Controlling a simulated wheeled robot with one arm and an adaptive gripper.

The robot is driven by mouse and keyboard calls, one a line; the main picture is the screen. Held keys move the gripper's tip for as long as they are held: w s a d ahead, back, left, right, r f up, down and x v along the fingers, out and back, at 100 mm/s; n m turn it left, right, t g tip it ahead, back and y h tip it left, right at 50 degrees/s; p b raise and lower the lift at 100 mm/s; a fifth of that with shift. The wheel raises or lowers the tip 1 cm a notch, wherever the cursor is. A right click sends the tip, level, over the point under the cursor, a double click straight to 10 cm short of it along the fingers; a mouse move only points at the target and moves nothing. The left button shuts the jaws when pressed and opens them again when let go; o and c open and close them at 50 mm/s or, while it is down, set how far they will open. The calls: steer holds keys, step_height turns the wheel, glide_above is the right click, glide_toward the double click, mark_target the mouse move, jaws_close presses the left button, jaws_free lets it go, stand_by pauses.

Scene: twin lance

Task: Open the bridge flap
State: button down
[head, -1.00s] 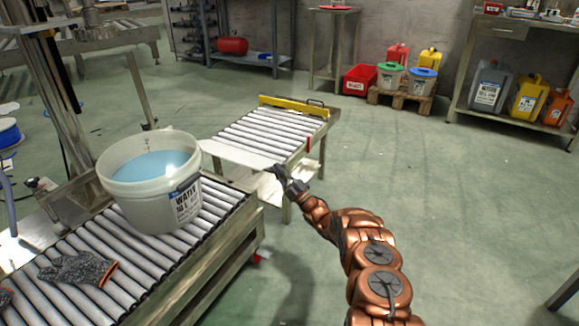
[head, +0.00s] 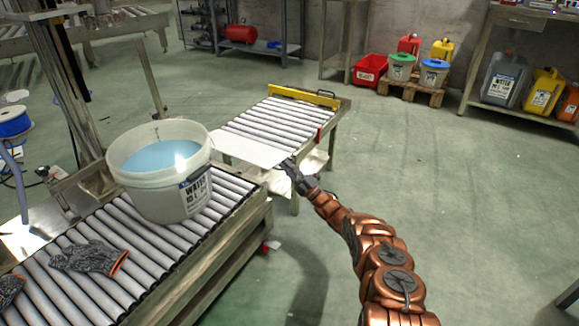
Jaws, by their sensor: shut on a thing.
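The bridge flap (head: 247,149) is a flat pale plate at the near end of the far roller conveyor (head: 276,121). It spans toward the gap before the near roller conveyor (head: 150,262). My gripper (head: 288,165) is at the flap's right edge, shut on it. The fingertips are small in this view and partly hidden by the gripper's own body. The flap looks roughly level, but its exact tilt is hard to tell.
A white bucket of water (head: 160,172) stands on the near conveyor, close to the gap. Grey gloves (head: 88,257) lie on its rollers. A yellow stop bar (head: 304,96) crosses the far conveyor's end. The green floor to the right is clear.

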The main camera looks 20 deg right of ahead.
steer(key=shift+a, duration=0.1)
steer(key=c, duration=1.2)
jaws_free()
steer(key=shift+c, duration=0.2)
steer(key=shift+f, duration=0.1)
steer(key=v, duration=1.2)
steer(key=shift+c, duration=0.2)
